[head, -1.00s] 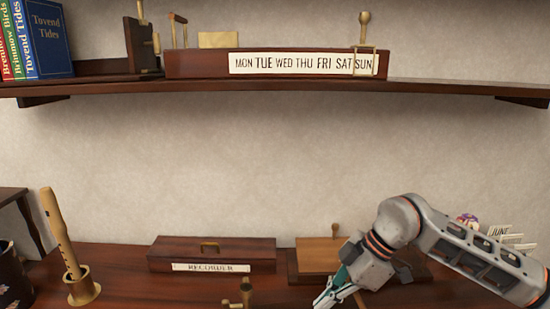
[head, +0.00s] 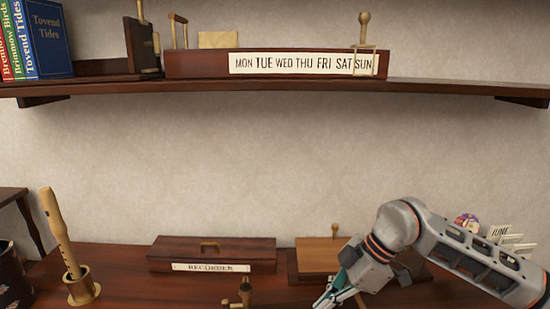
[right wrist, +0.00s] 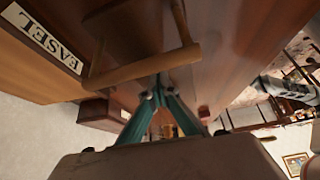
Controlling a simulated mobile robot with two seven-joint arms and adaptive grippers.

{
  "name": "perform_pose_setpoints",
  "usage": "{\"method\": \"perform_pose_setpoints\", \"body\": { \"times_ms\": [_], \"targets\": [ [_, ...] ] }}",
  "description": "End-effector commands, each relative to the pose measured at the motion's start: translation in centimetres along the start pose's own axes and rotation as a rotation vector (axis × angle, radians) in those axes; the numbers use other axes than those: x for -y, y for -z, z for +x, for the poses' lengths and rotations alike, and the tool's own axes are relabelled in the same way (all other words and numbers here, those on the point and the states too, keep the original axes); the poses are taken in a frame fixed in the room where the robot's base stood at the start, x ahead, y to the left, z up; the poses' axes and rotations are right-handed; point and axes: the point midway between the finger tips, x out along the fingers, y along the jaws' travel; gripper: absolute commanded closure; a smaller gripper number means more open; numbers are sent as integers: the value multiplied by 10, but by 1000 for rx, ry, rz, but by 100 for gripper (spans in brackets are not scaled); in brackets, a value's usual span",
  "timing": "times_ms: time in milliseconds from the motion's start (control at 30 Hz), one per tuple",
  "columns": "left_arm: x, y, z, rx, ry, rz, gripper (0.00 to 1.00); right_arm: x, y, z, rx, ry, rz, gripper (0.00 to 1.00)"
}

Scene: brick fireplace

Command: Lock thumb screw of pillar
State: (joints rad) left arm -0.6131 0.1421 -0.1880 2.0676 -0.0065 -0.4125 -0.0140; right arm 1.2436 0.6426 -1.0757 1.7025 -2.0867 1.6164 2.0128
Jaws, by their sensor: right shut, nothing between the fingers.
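A small brass fitting with a side knob (head: 244,294) shows at the bottom edge of the head view, partly cut off; it may be the pillar with its thumb screw, but I cannot tell. My right gripper (head: 326,300) is low at the bottom right of it, apart from it, in front of a wooden board. In the right wrist view its teal fingers (right wrist: 160,88) are shut and empty. Their tips are close to a pale wooden bar (right wrist: 138,68); I cannot tell whether they touch it. My left gripper is out of view.
A box labelled RECORDER (head: 212,250) and a wooden board with a knob (head: 318,255) lie at the back of the desk. A recorder (head: 60,235) stands in a brass holder (head: 84,288) at left. A shelf (head: 270,88) spans above. An EASEL label (right wrist: 44,36) shows in the wrist view.

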Motion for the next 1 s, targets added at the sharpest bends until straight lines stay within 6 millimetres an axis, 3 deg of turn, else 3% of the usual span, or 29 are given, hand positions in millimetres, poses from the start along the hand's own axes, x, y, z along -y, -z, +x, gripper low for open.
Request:
{"method": "perform_pose_setpoints", "body": {
  "times_ms": [1000],
  "targets": [
    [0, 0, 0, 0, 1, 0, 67, 0, -9, 15, 1, 1, 0, 100]
  ]
}}
